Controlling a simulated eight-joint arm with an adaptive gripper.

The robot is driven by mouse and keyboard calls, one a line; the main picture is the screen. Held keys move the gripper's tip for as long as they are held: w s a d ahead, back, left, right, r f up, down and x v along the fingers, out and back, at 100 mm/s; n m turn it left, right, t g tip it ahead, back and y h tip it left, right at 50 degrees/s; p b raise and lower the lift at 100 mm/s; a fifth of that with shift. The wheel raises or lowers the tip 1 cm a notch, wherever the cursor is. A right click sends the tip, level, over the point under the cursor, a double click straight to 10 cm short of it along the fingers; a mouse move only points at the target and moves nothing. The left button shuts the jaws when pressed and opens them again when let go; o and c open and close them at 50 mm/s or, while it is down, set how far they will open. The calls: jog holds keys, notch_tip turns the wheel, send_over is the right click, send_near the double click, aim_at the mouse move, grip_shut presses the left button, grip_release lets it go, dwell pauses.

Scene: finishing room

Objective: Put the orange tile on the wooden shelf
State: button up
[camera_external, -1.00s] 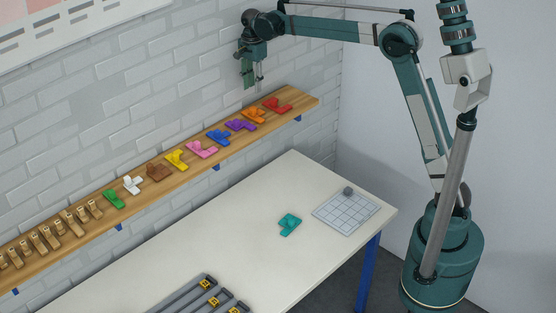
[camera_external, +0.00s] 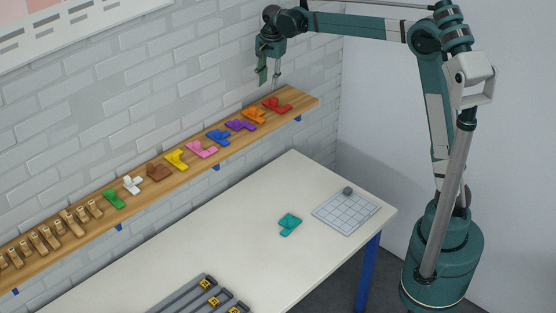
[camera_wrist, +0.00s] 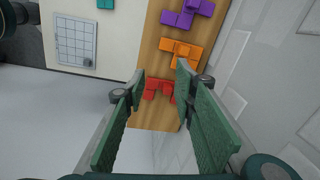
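The orange tile (camera_external: 254,115) lies on the wooden shelf (camera_external: 62,247), between the purple tile (camera_external: 240,125) and the red tile (camera_external: 277,105) near the shelf's right end. In the wrist view the orange tile (camera_wrist: 183,52) shows beyond my fingertips, with the red tile (camera_wrist: 160,89) nearer and partly hidden by a finger. My gripper (camera_external: 270,83) is above the right end of the shelf, pointing down, apart from the tiles. Its green fingers (camera_wrist: 160,85) are spread with nothing between them in the grip.
Several other coloured tiles and wooden clamp-like pieces line the shelf, against a brick wall. Below is a white table (camera_external: 210,235) with a teal tile (camera_external: 290,224), a gridded board (camera_external: 346,213) and grey bars (camera_external: 205,297). The table's middle is clear.

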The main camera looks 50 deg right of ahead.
jog(key=s+d+r+n+t, duration=0.15)
jog(key=s+n, duration=0.25)
jog(key=s, duration=0.8)
jog(key=s+d+r+n+t, duration=0.1)
jog(key=s+d+n+t, duration=0.15)
jog(key=s, duration=0.85)
jog(key=s+d+f+n+t, duration=0.1)
jog(key=s+f+n, duration=0.3)
jog(key=s, duration=0.7)
jog(key=s+d+f+n+t, duration=0.1)
jog(key=s+f+n, duration=0.4)
jog(key=s+f, duration=0.3)
jog(key=s, duration=0.2)
jog(key=shift+s+d+f, duration=0.15)
jog(key=shift+s+d, duration=0.25)
